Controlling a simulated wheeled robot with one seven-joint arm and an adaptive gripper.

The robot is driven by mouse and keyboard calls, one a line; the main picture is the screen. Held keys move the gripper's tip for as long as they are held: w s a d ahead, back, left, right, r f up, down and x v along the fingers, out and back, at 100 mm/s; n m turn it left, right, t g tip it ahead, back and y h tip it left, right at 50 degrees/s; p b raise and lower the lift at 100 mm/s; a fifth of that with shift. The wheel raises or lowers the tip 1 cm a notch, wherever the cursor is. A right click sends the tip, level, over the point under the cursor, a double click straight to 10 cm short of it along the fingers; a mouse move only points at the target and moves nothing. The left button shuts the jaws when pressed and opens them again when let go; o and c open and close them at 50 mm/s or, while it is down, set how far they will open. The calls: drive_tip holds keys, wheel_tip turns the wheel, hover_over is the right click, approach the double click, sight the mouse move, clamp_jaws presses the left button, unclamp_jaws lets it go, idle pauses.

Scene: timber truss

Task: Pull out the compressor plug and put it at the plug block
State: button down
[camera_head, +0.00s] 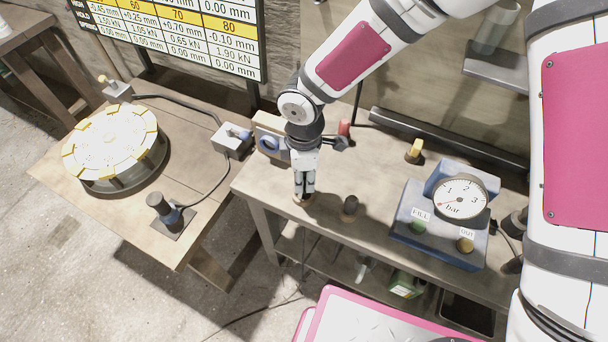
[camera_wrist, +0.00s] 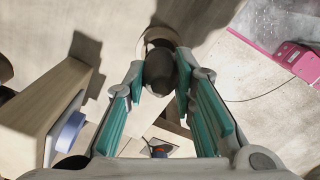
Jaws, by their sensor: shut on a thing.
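My gripper (camera_head: 304,192) points down over the front left of the workbench (camera_head: 325,215). In the wrist view its teal-padded fingers (camera_wrist: 160,85) are shut on a dark, round-ended piece (camera_wrist: 160,70). A pale round rim shows behind that piece. I cannot tell whether the piece is the compressor plug, or whether it touches the bench. A blue box with a bar gauge (camera_head: 460,197), marked FILL and OUT, stands at the bench's right. A wooden block with a blue ring (camera_head: 268,143) stands left of my gripper. It also shows in the wrist view (camera_wrist: 50,110). I cannot tell which thing is the plug block.
A dark knob (camera_head: 350,205) stands right of my gripper. A red piece (camera_head: 344,127) and a yellow-topped piece (camera_head: 415,150) stand farther back. The left table holds a round yellow-rimmed dial (camera_head: 112,145), a grey box (camera_head: 232,140) with cables, and a dark post (camera_head: 162,207).

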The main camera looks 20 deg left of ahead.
drive_tip(key=shift+f+b, duration=1.1)
drive_tip(key=shift+f, duration=0.35)
drive_tip(key=c, duration=1.2)
unclamp_jaws()
drive_tip(key=shift+c, duration=0.2)
drive_tip(key=shift+r, duration=0.1)
wheel_tip(320, 180, up, 12)
drive_tip(key=shift+f, duration=0.1)
drive_tip(key=w+d+r+m+t+h, duration=0.1)
drive_tip(key=d+r+m, duration=0.5)
drive_tip(key=d, duration=0.5)
drive_tip(key=w+d+r+m+t+h, duration=0.1)
drive_tip(key=w+d+r+m+t, duration=0.1)
drive_tip(key=d+r+m, duration=0.5)
drive_tip(key=s+d+r+m+t+y, duration=0.1)
drive_tip(key=s+d+r+m, duration=0.3)
drive_tip(key=d, duration=0.4)
drive_tip(key=s+d+r+m+y, duration=0.1)
drive_tip(key=s+d+r+m, duration=0.3)
drive_tip(key=s+d+m, duration=0.2)
drive_tip(key=shift+s+d+t, duration=0.4)
drive_tip(key=shift+s+d, duration=0.7)
drive_tip(key=shift+d, duration=0.1)
